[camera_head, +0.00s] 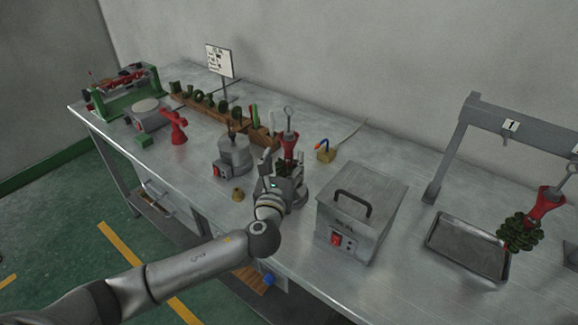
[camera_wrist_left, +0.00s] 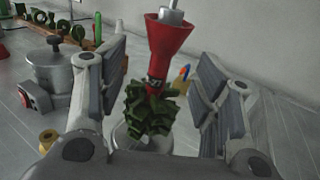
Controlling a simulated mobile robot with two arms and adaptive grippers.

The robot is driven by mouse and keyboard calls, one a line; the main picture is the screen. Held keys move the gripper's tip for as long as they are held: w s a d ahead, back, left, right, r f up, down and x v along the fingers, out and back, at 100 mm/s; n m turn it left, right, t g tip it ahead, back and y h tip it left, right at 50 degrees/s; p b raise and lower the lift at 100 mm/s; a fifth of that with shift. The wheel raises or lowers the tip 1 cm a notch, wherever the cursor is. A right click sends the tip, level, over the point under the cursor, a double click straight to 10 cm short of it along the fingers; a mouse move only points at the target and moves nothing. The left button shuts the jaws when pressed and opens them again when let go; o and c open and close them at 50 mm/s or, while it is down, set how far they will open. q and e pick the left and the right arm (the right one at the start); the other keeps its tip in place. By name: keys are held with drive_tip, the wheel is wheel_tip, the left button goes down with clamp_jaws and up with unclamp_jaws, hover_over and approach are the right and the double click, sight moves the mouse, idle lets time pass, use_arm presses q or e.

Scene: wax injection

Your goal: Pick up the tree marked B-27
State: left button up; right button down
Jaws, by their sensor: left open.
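A wax tree with a red funnel-shaped base (camera_wrist_left: 168,42), a metal rod at its top and dark green pieces (camera_wrist_left: 150,108) hanging below stands between the fingers of my left gripper. A small dark tag shows under the red base, but its text is too small to read. My left gripper (camera_wrist_left: 157,95) is open around the tree, with gaps on both sides. In the head view the gripper (camera_head: 283,172) is at the bench's middle, and the red base (camera_head: 289,145) rises above it. Another tree with a red base (camera_head: 546,203) hangs at the right. My right gripper is not in view.
A grey box with a black handle (camera_head: 361,218) stands right of my left gripper. A small pot (camera_head: 235,155) and a brass piece (camera_head: 238,194) stand left. A grey frame (camera_head: 452,140) and a metal tray (camera_head: 440,243) are at the right. A wooden rack (camera_head: 205,113) lies behind.

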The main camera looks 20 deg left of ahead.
sight(288, 152)
use_arm(q)
drive_tip(key=shift+w+a+f+p, duration=0.2)
drive_tip(key=shift+w+p, duration=0.1)
drive_tip(key=shift+w, duration=1.25)
drive_tip(key=shift+w+a+f+p, duration=0.15)
drive_tip(key=shift+w+p, duration=0.1)
drive_tip(key=shift+w, duration=1.3)
drive_tip(key=shift+d, duration=0.1)
clamp_jaws()
